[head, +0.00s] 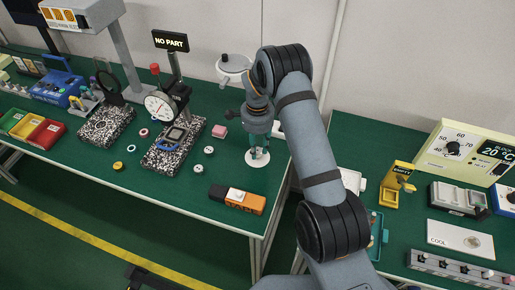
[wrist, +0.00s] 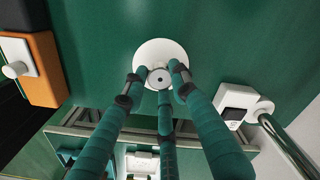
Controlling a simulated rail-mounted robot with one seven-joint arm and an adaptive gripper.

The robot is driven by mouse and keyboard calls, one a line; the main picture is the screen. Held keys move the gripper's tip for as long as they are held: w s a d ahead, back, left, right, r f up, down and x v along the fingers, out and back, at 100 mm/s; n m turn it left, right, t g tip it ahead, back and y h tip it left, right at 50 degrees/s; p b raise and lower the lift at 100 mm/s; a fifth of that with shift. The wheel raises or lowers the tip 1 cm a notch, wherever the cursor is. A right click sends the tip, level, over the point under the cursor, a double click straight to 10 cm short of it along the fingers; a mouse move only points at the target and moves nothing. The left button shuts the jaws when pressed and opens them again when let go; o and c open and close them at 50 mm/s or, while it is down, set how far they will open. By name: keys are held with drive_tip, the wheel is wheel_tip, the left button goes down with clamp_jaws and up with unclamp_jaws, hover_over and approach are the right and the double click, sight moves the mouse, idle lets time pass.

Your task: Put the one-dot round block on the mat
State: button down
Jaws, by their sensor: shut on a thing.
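My gripper (wrist: 160,82) has its teal fingers shut around a small pale round block (wrist: 159,78) with one dark dot in the middle of its top. The round white mat (wrist: 160,53) lies under the fingers on the green bench. In the head view the mat (head: 258,163) is near the bench's right end, with my gripper (head: 258,150) over it. The fingers hide most of the block there. I cannot tell whether the block touches the mat. Two other pale round blocks with dark marks, one (head: 208,150) and another (head: 197,168), stand to the left.
An orange and black box (head: 250,204) stands in front of the mat. A pink block (head: 219,131) and a dial gauge (head: 160,105) on a speckled stone plate (head: 160,160) are to the left. A gap separates this bench from the right bench (head: 360,140).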

drive_tip(key=shift+f, duration=0.75)
drive_tip(key=shift+f, duration=0.2)
drive_tip(key=c, duration=1.4)
unclamp_jaws()
drive_tip(key=shift+r, duration=0.15)
wheel_tip(320, 180, up, 12)
drive_tip(key=shift+r+b, duration=0.1)
drive_tip(key=shift+b, duration=0.8)
